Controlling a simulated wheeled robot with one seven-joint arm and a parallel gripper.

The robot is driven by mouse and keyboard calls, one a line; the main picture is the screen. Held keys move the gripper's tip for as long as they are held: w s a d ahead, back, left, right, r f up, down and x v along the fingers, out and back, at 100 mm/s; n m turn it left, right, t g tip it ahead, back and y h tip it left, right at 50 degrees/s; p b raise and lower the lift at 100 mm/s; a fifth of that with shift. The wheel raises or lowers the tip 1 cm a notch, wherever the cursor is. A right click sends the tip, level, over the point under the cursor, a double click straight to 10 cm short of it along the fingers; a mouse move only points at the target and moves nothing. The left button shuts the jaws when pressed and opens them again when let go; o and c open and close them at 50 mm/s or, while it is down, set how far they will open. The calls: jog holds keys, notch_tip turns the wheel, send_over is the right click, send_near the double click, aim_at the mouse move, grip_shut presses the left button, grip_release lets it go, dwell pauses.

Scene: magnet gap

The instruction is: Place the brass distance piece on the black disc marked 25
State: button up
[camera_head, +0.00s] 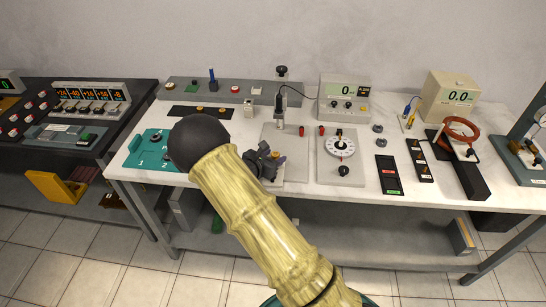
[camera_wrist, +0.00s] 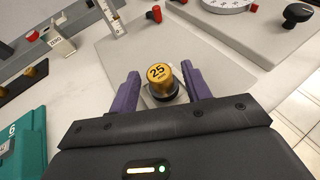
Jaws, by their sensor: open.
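The brass distance piece (camera_wrist: 160,78), a short cylinder with "25" on its top face, stands between the fingers of my gripper (camera_wrist: 161,70) in the wrist view. It appears upright over a small dark base on a pale square plate, with gaps to the purple fingers on both sides. My gripper is open around it. In the head view my gripper (camera_head: 262,165) is low over the grey plate (camera_head: 280,133), and a bit of the brass piece (camera_head: 277,157) shows at its right. The black disc's marking is not visible, and the exact contact under the piece is hidden.
A black strip (camera_head: 186,111) with other brass pieces lies behind left. A teal tray (camera_head: 135,158) is at the left. A dial plate (camera_head: 341,172) with a black knob stands close at the right. An upright scale (camera_wrist: 110,17) rises behind the gripper.

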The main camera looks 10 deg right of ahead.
jog(key=shift+r, duration=0.2)
jog(key=v, duration=1.2)
jog(key=shift+a+f+b, duration=0.15)
jog(key=shift+f+b, duration=0.05)
jog(key=shift+b, duration=0.15)
jog(key=shift+s, duration=0.1)
